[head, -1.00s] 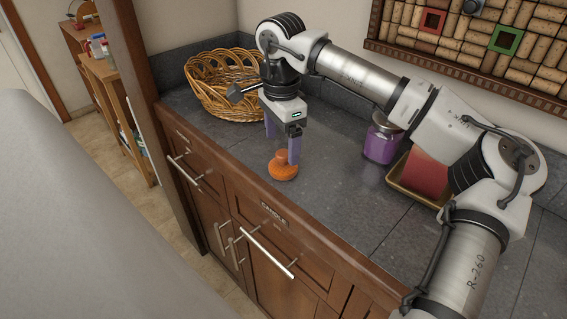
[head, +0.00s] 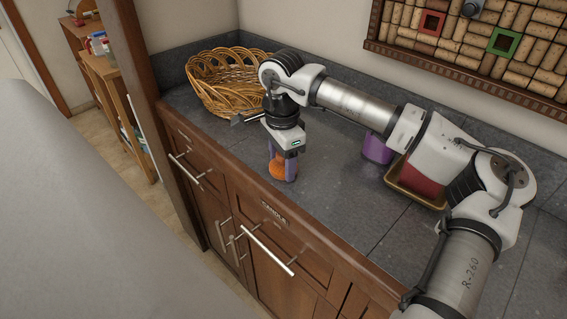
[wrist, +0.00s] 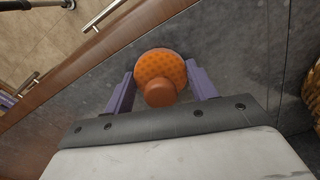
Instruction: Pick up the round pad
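The round pad (head: 277,169) is orange with a dotted disc and a knob on top. It rests on the grey counter near its front edge. My gripper (head: 283,172) is lowered over it, with one purple finger on each side. In the wrist view the pad (wrist: 160,68) lies between the open fingers of my gripper (wrist: 161,84), its knob toward the palm. Small gaps show between the fingers and the knob. The pad's underside is hidden.
A wicker basket (head: 213,88) stands behind my gripper at the back left. A purple jar (head: 377,150) and a tray (head: 408,196) with a red block (head: 422,176) are to the right, partly behind my arm. The counter's wooden front edge (head: 237,190) is close to the pad.

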